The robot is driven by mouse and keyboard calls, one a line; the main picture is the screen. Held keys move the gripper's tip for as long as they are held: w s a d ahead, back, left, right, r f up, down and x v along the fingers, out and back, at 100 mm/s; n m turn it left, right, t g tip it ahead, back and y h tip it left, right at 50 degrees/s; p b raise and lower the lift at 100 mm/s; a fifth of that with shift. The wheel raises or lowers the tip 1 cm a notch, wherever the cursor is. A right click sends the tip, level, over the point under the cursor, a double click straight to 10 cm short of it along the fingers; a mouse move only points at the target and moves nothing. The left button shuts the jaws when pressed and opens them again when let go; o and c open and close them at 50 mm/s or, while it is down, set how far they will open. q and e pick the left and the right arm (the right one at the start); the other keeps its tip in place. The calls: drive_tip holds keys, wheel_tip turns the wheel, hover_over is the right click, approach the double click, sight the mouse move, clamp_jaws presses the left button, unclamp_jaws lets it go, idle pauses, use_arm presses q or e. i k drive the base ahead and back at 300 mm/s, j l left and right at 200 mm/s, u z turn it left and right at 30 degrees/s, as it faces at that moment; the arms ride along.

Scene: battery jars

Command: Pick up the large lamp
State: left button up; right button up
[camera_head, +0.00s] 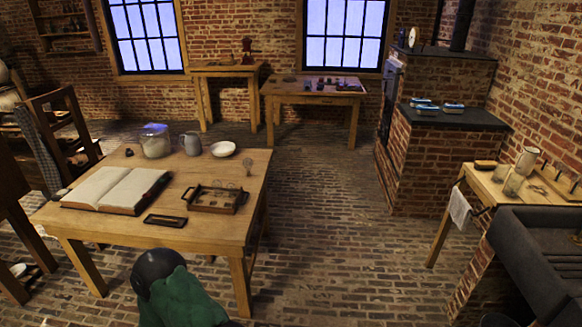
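A small clear bulb-shaped glass piece (248,167) shows at the back right of a wooden tray (212,208) on the near wooden table (120,235). It looks like a lamp bulb, but I cannot tell whether it is the large lamp. No other lamp is clear to me.
An open book (112,187), glass jar (155,141), grey jug (191,143) and white bowl (222,149) are on the near table.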

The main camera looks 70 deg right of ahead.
sight(247, 162)
drive_tip(key=l+z, duration=0.1)
drive_tip(key=z, duration=2.7)
drive_tip(key=i, duration=3.7)
drive_tip(key=i+u, duration=0.15)
drive_tip(key=u, duration=0.25)
drive_tip(key=i+l+u, duration=0.15)
drive_tip(key=u, duration=0.2)
drive_tip(key=i+l+u, duration=0.1)
drive_tip(key=u, duration=0.3)
drive_tip(key=i+l+u, duration=0.15)
drive_tip(key=u, duration=0.25)
